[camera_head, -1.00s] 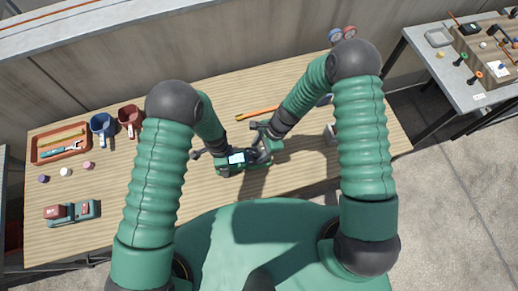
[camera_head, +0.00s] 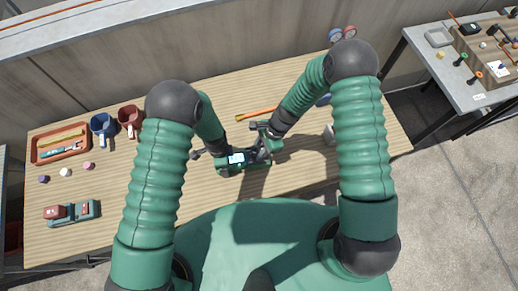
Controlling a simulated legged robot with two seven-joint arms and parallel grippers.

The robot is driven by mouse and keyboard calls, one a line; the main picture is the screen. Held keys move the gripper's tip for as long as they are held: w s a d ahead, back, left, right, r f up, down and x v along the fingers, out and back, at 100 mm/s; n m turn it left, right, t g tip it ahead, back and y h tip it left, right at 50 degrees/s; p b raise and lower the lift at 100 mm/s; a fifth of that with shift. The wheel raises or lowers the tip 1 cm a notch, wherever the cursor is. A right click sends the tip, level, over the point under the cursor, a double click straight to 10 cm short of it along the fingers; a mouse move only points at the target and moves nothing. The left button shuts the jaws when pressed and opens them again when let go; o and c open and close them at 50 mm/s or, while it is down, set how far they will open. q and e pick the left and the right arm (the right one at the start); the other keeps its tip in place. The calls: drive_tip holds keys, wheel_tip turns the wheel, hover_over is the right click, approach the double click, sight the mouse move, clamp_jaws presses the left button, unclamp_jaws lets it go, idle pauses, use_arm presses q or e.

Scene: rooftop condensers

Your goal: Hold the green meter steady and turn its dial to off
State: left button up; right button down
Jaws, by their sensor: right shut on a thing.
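The green meter (camera_head: 232,168) lies on the wooden workbench in front of me, with its pale lit screen (camera_head: 237,158) showing. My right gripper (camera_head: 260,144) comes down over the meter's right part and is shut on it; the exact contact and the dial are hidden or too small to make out.
An orange-handled tool (camera_head: 257,113) lies just behind the meter. At left are an orange tray (camera_head: 60,155) with tools, blue (camera_head: 103,124) and red (camera_head: 130,115) mugs, small caps (camera_head: 66,172) and a red-and-green device (camera_head: 72,212). Gauges (camera_head: 343,33) stand behind. A side table (camera_head: 470,95) is at right.

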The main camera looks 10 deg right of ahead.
drive_tip(key=n+g, duration=0.1)
drive_tip(key=n, duration=0.2)
drive_tip(key=n+g+h, duration=0.1)
drive_tip(key=n, duration=0.2)
drive_tip(key=shift+w+a, duration=0.15)
drive_tip(key=shift+w, duration=0.05)
drive_tip(key=n+g+h, duration=0.1)
drive_tip(key=n, duration=0.3)
drive_tip(key=shift+a, duration=0.1)
drive_tip(key=shift+n+h, duration=0.4)
drive_tip(key=shift+n, duration=0.3)
use_arm(q)
drive_tip(key=shift+w+a, duration=0.1)
use_arm(e)
drive_tip(key=c, duration=1.1)
unclamp_jaws()
drive_tip(key=shift+o, duration=0.2)
drive_tip(key=shift+w, duration=0.1)
